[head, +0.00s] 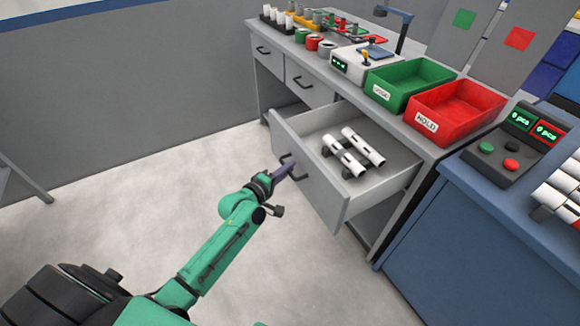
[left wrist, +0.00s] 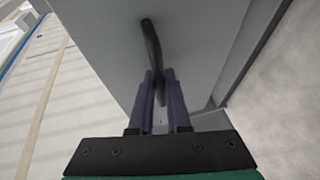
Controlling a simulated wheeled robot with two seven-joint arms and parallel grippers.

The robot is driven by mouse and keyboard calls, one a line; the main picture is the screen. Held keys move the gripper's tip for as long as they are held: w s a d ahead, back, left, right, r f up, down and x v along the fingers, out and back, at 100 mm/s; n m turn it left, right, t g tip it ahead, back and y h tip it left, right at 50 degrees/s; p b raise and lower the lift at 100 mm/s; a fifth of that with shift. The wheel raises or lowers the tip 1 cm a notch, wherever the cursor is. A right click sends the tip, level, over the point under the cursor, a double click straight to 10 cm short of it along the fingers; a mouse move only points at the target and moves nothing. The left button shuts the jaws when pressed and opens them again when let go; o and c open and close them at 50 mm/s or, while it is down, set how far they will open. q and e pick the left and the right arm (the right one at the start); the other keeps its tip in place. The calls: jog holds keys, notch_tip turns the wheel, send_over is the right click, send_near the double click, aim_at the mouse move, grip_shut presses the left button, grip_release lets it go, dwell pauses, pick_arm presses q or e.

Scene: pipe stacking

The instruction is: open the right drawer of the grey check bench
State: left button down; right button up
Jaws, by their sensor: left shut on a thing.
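The grey check bench (head: 262,62) stands at the upper middle of the head view. Its right drawer (head: 318,190) is pulled well out, with its inside showing. Two white pipes with dark bands (head: 362,147) lie on dark rests in the drawer. My left gripper (head: 284,170) is at the drawer's dark handle (head: 288,162). In the left wrist view, the purple fingers (left wrist: 160,92) are shut on the dark handle (left wrist: 151,45), one on each side of it. My right gripper is not in view.
A green bin (head: 412,84) and a red bin (head: 452,112) marked HOLD stand on the bench top. A blue cabinet (head: 440,240) with a counter box (head: 513,145) stands at the right. The floor (head: 200,165) in front of the bench is clear.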

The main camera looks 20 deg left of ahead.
pick_arm(q)
jog(key=shift+s+a, duration=0.1)
jog(key=shift+s, duration=0.05)
jog(key=c, duration=0.9)
grip_release()
jog(key=p+v, duration=0.1)
jog(key=v, duration=1.3)
jog(key=shift+s+r, duration=0.15)
jog(key=shift+s, duration=0.05)
